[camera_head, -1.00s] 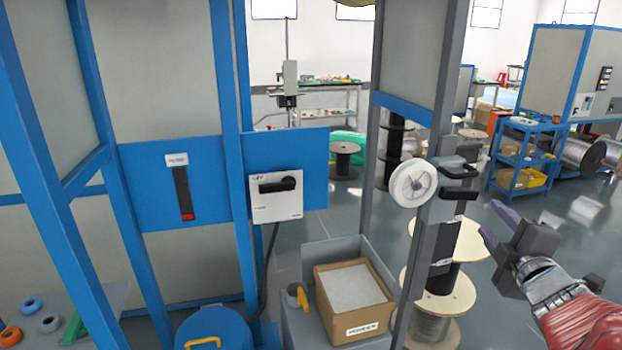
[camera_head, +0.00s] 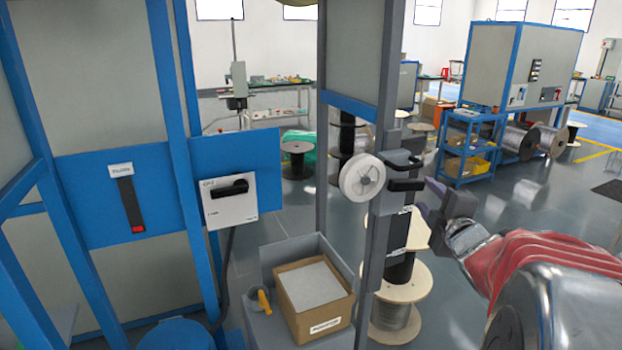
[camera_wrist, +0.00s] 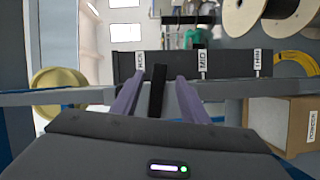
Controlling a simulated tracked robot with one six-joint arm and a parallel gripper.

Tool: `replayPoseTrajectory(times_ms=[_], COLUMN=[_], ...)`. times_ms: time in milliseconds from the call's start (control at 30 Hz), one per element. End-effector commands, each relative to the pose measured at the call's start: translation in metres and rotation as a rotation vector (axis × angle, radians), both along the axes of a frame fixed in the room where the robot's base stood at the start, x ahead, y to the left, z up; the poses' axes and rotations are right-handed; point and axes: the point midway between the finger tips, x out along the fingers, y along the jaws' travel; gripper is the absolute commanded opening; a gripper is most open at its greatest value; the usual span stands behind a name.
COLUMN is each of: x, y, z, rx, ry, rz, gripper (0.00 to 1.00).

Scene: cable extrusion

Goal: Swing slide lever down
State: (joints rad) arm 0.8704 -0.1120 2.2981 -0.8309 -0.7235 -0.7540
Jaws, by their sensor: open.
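The slide lever shows as a black bar (camera_head: 405,185) sticking out from the upright grey post (camera_head: 388,130), beside a white spool. In the wrist view, the black lever (camera_wrist: 157,92) stands between my two purple fingers, at the left end of a black labelled plate (camera_wrist: 225,64). That end is nearest the first label; MID and THIN labels lie further right. My gripper (camera_head: 427,195) is just right of the lever in the head view. In the wrist view, my gripper (camera_wrist: 158,80) is open, with a finger on either side of the lever. I cannot tell whether they touch it.
The white spool (camera_head: 362,175) sits left of the lever. A cardboard box (camera_head: 313,290) stands below left. A white switch box (camera_head: 228,200) with a black handle is on the blue panel. Large wooden-flanged reels (camera_head: 400,290) stand behind the post. Floor is open at right.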

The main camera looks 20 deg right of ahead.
Motion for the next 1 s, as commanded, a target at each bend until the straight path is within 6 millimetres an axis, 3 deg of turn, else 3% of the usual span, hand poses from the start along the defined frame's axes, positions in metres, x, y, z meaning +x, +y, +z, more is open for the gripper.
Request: replayPoseTrajectory(times_ms=[500, 1000], x=[0.057, 0.065], y=[-0.021, -0.025], z=[-0.004, -0.005], rx=[-0.001, -0.001], ry=[0.001, 0.001], rz=[0.000, -0.002], gripper=[0.41, 0.39])
